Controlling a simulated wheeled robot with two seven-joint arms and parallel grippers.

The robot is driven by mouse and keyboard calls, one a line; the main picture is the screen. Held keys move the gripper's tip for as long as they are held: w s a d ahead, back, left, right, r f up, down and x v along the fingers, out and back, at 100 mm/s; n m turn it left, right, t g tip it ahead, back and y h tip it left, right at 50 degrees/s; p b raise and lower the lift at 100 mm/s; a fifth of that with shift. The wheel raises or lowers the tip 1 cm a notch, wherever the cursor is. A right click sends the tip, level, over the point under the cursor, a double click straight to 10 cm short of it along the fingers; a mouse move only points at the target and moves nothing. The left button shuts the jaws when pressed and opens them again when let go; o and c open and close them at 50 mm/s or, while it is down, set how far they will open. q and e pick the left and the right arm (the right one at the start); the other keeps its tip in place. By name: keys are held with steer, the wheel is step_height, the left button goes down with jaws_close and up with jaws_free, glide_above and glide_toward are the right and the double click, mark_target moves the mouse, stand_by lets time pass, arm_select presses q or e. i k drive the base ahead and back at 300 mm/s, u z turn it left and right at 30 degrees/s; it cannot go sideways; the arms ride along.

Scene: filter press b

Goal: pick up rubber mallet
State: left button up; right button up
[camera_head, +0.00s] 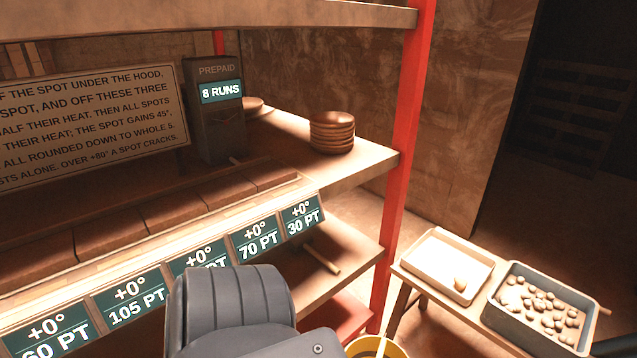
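I cannot make out a rubber mallet for certain. A short pale wooden handle (322,258) lies on the lower shelf, below the temperature signs; its far end is hidden, so I cannot tell what tool it belongs to. A dark grey ribbed part of my own arm fills the bottom middle and covers part of the signs and shelf. Neither of my grippers shows in this view.
A red post (405,140) stands at the shelf's right end. Brown stacked discs (332,133) sit on the upper shelf. At right, a low bench carries a white tray (432,286) and a grey bin (503,328) of stones. A yellow bucket (396,351) stands below.

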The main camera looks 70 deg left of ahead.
mark_target(304, 241)
steer(key=u, duration=0.65)
steer(key=i, duration=1.15)
steer(key=u, duration=0.85)
